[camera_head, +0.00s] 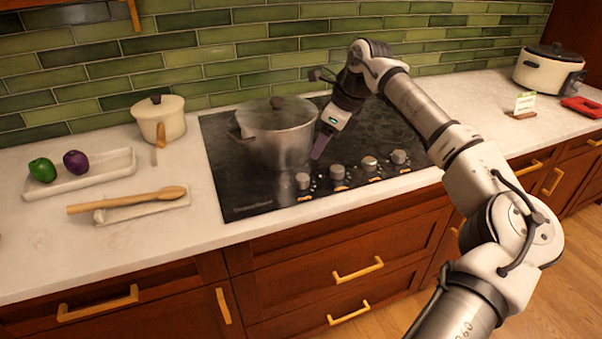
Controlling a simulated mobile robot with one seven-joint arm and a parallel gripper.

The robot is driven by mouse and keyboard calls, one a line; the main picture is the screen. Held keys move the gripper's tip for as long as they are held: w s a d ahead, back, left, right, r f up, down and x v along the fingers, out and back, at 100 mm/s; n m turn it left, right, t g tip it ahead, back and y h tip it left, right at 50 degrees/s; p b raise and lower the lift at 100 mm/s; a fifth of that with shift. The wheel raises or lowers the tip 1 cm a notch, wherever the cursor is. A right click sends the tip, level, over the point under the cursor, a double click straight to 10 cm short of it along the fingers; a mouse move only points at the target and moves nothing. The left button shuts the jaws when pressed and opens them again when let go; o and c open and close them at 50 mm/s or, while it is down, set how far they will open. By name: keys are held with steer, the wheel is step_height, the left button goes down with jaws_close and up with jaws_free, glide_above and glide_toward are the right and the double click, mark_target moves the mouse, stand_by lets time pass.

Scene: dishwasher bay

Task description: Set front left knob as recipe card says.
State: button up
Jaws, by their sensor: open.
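A row of several silver knobs runs along the front edge of the black cooktop (232,190). The leftmost knob (303,181) and the one to its right (338,173) are nearest my gripper. Which knob serves the front left burner cannot be read, nor can their exact settings. My gripper (319,148) points down just right of the pot, a little behind and above these knobs, apparently touching none. It is open and empty. A small recipe card (525,102) stands in a wooden holder at the right; its text is too small to read.
A lidded steel pot (270,140) stands on the cooktop's left side, close to my gripper. A cream saucepan (162,118), a tray (100,182) with vegetables and a wooden spoon (130,200) lie left. A white cooker (545,72) and a red object (583,106) stand right.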

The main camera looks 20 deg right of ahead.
mark_target(302, 177)
steer(key=p+x, duration=0.2)
steer(key=x, duration=0.9)
steer(key=shift+w+a+f+p, duration=0.15)
steer(key=shift+a+f+p, duration=0.1)
steer(key=shift+f+p, duration=0.1)
steer(key=shift+c, duration=0.2)
steer(key=c, duration=0.9)
